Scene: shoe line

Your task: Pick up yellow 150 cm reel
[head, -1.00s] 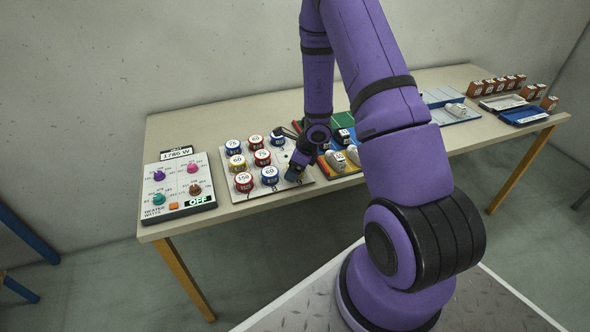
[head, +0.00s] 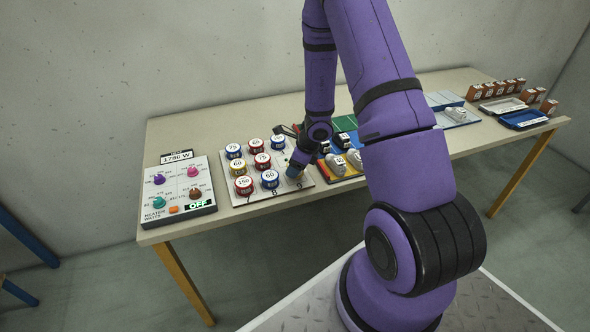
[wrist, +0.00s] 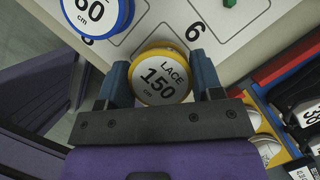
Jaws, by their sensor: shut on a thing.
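The yellow 150 cm reel (wrist: 161,78) shows in the wrist view with a white top reading "LACE 150 cm". My gripper (wrist: 163,88) is shut on it, one finger on each side. In the head view my gripper (head: 295,172) is at the right front part of the white reel board (head: 240,201), and the held reel is mostly hidden there. I cannot tell whether the reel is touching the board. A blue 60 cm reel (wrist: 97,14) sits on the board to the left in the wrist view.
Other red, blue and yellow reels stand on the board, such as a red 150 reel (head: 244,186). A heater panel (head: 179,190) lies to the left. Trays with shoes (head: 337,163) lie close to the right of my gripper.

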